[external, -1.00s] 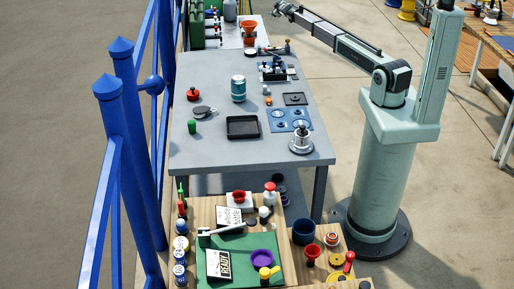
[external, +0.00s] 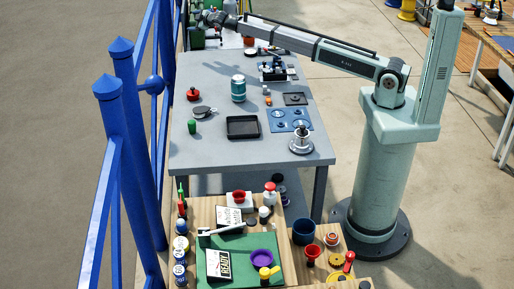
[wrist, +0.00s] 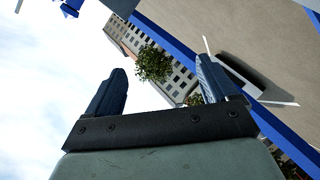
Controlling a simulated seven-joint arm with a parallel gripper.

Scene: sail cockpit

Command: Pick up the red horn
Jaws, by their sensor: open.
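I cannot tell for sure which thing is the red horn. Candidates in the external view are a red flared piece (external: 311,252) at the front right, a red flared piece (external: 239,196) on the wooden bench, and a white can with a red top (external: 270,190) beside it. A squat red item (external: 193,94) sits on the grey table's left side. My gripper (external: 208,16) is at the far end of the table, far from all of these. In the wrist view my gripper (wrist: 158,88) is open and empty, its fingers wide apart against sky and buildings.
The grey table (external: 215,155) holds a teal can (external: 238,89), a black tray (external: 243,127) and blue plates (external: 290,120). A blue railing (external: 130,150) runs along the left. The wooden bench in front is crowded, with a green mat (external: 240,272) and a purple bowl (external: 262,257).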

